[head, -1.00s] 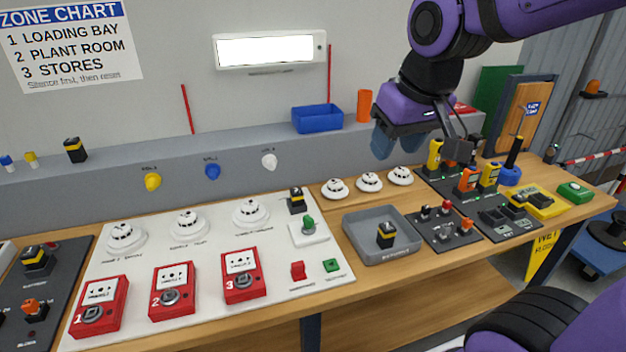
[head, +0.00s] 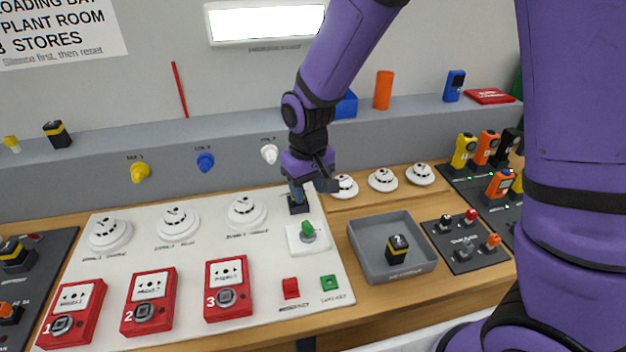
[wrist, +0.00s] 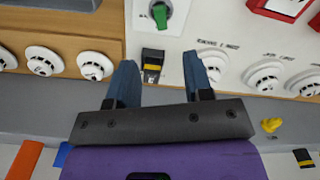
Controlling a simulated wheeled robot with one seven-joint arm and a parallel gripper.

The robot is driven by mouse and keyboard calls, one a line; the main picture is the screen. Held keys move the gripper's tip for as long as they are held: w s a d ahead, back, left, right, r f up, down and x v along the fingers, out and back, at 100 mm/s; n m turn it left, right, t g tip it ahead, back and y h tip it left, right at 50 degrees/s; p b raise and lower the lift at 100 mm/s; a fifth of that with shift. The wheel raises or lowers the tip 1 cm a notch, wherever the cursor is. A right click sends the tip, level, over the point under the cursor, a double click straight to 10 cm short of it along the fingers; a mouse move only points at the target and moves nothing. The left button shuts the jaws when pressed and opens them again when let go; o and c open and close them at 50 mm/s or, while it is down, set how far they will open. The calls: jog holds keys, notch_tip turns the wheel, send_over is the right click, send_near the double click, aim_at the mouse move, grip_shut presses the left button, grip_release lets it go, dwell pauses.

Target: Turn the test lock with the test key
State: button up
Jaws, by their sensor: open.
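A green upright tab (head: 308,229) stands on a round grey dial on a small white plate (head: 299,245), at the right of the white panel. It also shows at the top of the wrist view (wrist: 153,12). I cannot tell whether this tab is the test key or part of the test lock. Behind it is a black block with a yellow band (wrist: 153,65), partly hidden by my gripper in the head view. My gripper (head: 297,192) is open and empty, pointing down above that block. In the wrist view the block appears between its blue fingers (wrist: 160,62).
Red call points (head: 227,288) with round grey locks stand at the panel's front. White detectors (head: 247,212) lie left and right of my gripper. A grey tray (head: 362,262) holding another black-and-yellow block (head: 397,249) is to the right. Coloured knobs (head: 205,161) line the ledge.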

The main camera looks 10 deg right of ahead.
aim_at(307, 224)
jog(key=f, duration=1.1)
jog(key=shift+w+a+f, duration=0.1)
jog(key=shift+w+f, duration=0.1)
jog(key=shift+f, duration=0.2)
grip_shut()
jog(key=shift+n, duration=1.3)
